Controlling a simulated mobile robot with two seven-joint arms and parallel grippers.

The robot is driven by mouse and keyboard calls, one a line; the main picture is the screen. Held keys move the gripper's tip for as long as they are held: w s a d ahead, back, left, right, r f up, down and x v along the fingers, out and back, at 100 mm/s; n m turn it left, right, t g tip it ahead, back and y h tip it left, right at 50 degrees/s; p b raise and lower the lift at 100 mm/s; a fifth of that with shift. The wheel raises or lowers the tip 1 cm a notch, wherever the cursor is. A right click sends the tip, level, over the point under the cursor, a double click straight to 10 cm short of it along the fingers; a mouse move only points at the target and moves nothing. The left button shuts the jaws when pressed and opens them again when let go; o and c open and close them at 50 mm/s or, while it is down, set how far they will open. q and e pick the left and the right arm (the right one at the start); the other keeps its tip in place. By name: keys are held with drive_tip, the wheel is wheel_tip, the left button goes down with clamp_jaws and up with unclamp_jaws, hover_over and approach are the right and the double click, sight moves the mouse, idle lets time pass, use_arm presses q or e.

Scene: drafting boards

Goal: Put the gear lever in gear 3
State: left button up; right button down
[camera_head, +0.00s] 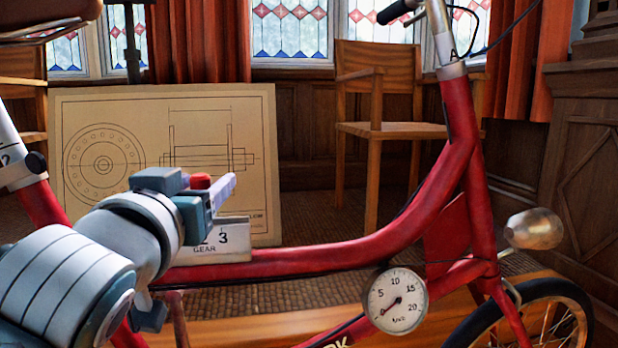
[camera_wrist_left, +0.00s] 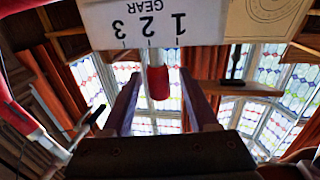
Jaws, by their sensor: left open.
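The gear lever has a red knob (camera_head: 200,181) that shows just past my left gripper (camera_head: 212,190) in the head view. In the left wrist view the red knob (camera_wrist_left: 158,84) and its pale stem stand between the two fingers of my left gripper (camera_wrist_left: 158,80), which is open with a gap on each side. The white gear plate (camera_head: 233,241) sits on the red bicycle frame, partly hidden by my gripper. In the wrist view the gear plate (camera_wrist_left: 205,28) appears upside down with marks 1, 2 and 3. The stem lines up close to mark 2. My right gripper is not in view.
The red frame tube (camera_head: 330,250) runs under the plate, with a round dial (camera_head: 397,300) below it. A drawing board (camera_head: 262,150) stands behind the gripper. A wooden chair (camera_head: 375,90) and a front wheel (camera_head: 540,315) are farther right.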

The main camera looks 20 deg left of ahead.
use_arm(q)
drive_tip(key=shift+s+d, duration=0.15)
drive_tip(key=shift+s, duration=0.05)
drive_tip(key=shift+c, duration=0.2)
clamp_jaws()
drive_tip(key=shift+f, duration=0.1)
idle(0.9)
